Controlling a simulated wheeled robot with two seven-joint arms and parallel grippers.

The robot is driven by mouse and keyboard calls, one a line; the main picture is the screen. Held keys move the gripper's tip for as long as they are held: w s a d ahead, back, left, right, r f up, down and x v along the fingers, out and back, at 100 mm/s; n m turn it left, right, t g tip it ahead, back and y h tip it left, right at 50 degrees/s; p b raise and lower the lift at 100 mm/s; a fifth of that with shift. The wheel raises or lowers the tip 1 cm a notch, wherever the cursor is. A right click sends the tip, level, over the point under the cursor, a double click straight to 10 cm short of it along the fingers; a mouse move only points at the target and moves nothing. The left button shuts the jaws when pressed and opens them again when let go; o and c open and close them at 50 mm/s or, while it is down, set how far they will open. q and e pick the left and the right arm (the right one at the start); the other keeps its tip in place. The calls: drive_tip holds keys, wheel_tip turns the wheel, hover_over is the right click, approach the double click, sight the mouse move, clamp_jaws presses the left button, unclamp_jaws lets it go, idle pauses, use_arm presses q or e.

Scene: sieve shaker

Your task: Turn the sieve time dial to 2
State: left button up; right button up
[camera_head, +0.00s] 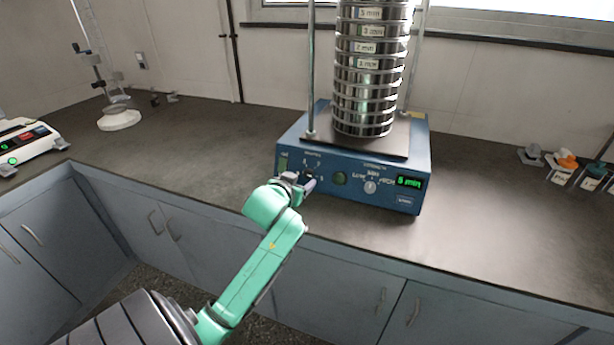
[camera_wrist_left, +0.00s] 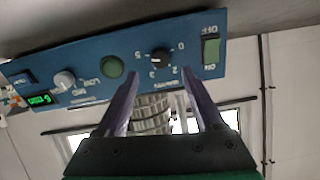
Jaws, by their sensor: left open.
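The sieve shaker (camera_head: 275,160) is a blue box with a stack of steel sieves on top. Its time dial is a small black knob (camera_wrist_left: 160,58) with numbers around it, seen upside down in the left wrist view; its pointer is too small to read surely. In the head view the dial is largely hidden by my left gripper (camera_head: 306,183). That gripper, also in the left wrist view (camera_wrist_left: 160,78), is open. Its two fingers point at the panel, one on each side of the dial, with no clear contact. My right gripper is not in view.
A green button (camera_head: 339,178), a grey strength knob (camera_head: 370,187) and a green display (camera_head: 409,182) reading about 5 min are right of the dial. A green switch (camera_wrist_left: 211,50) sits beside it.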

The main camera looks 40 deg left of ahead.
sight(308, 175)
use_arm(q)
drive_tip(key=x, duration=0.6)
drive_tip(key=shift+w+a+f, duration=0.15)
drive_tip(key=shift+w, duration=0.15)
clamp_jaws()
